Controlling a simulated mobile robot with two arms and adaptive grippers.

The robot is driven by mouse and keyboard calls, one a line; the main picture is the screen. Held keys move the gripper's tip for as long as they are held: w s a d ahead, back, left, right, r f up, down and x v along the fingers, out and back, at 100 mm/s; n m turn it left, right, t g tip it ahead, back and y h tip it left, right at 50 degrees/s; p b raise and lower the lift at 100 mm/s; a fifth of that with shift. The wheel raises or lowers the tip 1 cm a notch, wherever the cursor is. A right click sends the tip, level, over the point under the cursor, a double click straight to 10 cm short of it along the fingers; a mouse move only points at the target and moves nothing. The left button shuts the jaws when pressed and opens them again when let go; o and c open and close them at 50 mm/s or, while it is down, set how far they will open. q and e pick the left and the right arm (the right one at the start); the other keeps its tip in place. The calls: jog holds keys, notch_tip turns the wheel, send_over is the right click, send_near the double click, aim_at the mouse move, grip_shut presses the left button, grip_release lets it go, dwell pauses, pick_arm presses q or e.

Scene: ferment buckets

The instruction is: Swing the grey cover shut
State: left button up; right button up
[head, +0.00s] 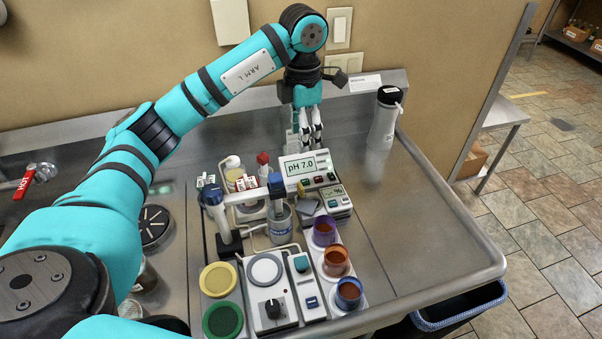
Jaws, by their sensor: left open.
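A small flat grey piece (307,207) lies beside the lower part of the pH meter (309,168), in the middle of the crowded tray. It may be the grey cover, but it is too small to tell whether it is open or shut. The meter's screen reads pH 7.0. My left gripper (309,141) points down just behind the meter, open, with its fingertips partly hidden by the meter. It is apart from the grey piece. My right gripper is not in view.
A hotplate (271,305), several coloured cups such as the purple one (324,231), and a grey pot (280,224) crowd the tray. A white bottle (384,118) stands at the back right. The steel counter (415,215) is clear on the right.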

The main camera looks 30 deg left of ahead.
aim_at(301, 185)
pick_arm(q)
notch_tip(301, 185, down, 17)
jog(key=p, duration=0.4)
jog(key=shift+s+a+f+p, duration=0.1)
jog(key=shift+a+f+p, duration=0.1)
jog(key=shift+p, duration=0.1)
jog(key=shift+c, duration=0.4)
grip_shut()
